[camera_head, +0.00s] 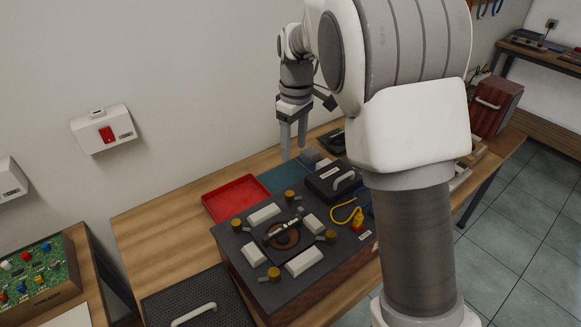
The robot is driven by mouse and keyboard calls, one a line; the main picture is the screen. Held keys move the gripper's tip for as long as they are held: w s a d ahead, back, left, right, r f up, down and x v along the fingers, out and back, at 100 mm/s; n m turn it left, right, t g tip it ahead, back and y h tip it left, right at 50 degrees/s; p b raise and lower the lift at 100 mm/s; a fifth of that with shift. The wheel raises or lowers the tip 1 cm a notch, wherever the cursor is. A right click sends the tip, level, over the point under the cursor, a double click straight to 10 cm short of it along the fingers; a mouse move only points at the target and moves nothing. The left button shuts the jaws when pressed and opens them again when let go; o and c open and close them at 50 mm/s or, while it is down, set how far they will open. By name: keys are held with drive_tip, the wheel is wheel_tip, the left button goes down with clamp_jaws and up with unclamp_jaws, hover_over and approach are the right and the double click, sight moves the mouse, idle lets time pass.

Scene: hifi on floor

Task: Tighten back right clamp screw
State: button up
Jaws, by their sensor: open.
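A dark fixture box (240,262) stands on the wooden bench. Its top carries several brass clamp screws: a far one (290,196), a right one (330,236), a near one (273,273) and a left one (237,223). White blocks sit between them around a round brown part (287,238) with a dark bar across it. I cannot tell for certain which screw is the back right one. My gripper (294,150) is open and empty, pointing down in the air above the back of the bench. It is apart from all the screws.
A red tray (236,197) and a teal mat (285,177) lie behind the box. A black case with a grey handle (344,181) and a yellow cable (345,211) are at its right. A black perforated panel (160,308) lies in front left. My arm hides the bench's right part.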

sight(290, 193)
drive_tip(key=shift+n, duration=0.4)
drive_tip(key=f, duration=0.5)
drive_tip(key=w+f+p, duration=0.1)
drive_tip(key=f, duration=0.5)
drive_tip(key=a+f+p, duration=0.1)
drive_tip(key=f, duration=0.5)
drive_tip(key=shift+w+f, duration=0.1)
drive_tip(key=shift+w, duration=0.25)
clamp_jaws()
